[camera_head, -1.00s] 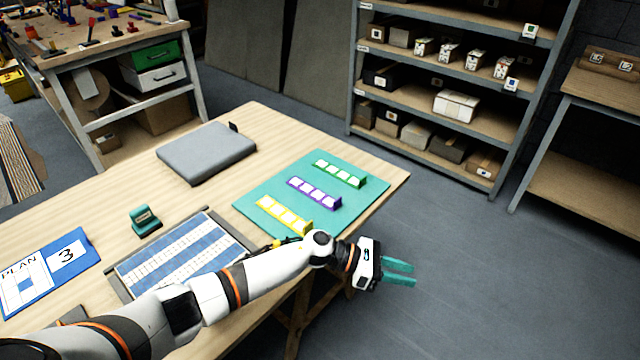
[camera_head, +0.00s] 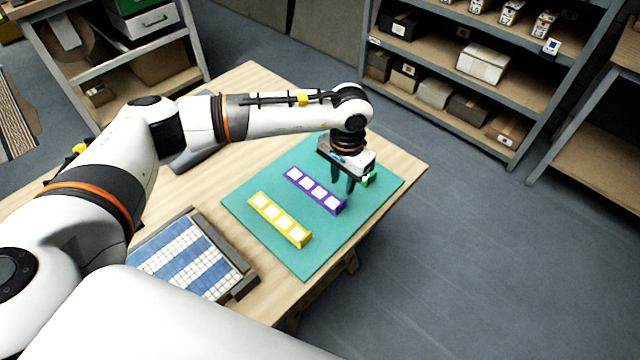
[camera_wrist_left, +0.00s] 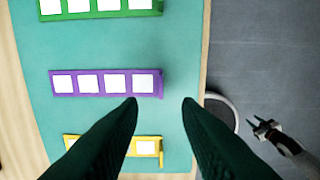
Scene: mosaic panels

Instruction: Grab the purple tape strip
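The purple tape strip (camera_head: 315,190), with several white squares along it, lies on the teal mat (camera_head: 285,264) between the other strips. It also shows in the left wrist view (camera_wrist_left: 104,83), whole and uncovered. My left gripper (camera_head: 343,188) points down above the mat near the strip's right end. Its fingers (camera_wrist_left: 159,101) are apart with nothing between them, and the strip's end lies beyond the gap. A small dark two-pronged gripper (camera_wrist_left: 262,128) at lower right in the left wrist view looks like my right one, its prongs apart and empty.
The yellow strip (camera_head: 279,219) lies on the mat's near side. The green strip (camera_wrist_left: 98,8) is at the far side, mostly hidden behind my left gripper in the head view. A framed blue-and-white panel (camera_head: 192,257) lies left of the mat. Shelving (camera_head: 480,85) stands behind.

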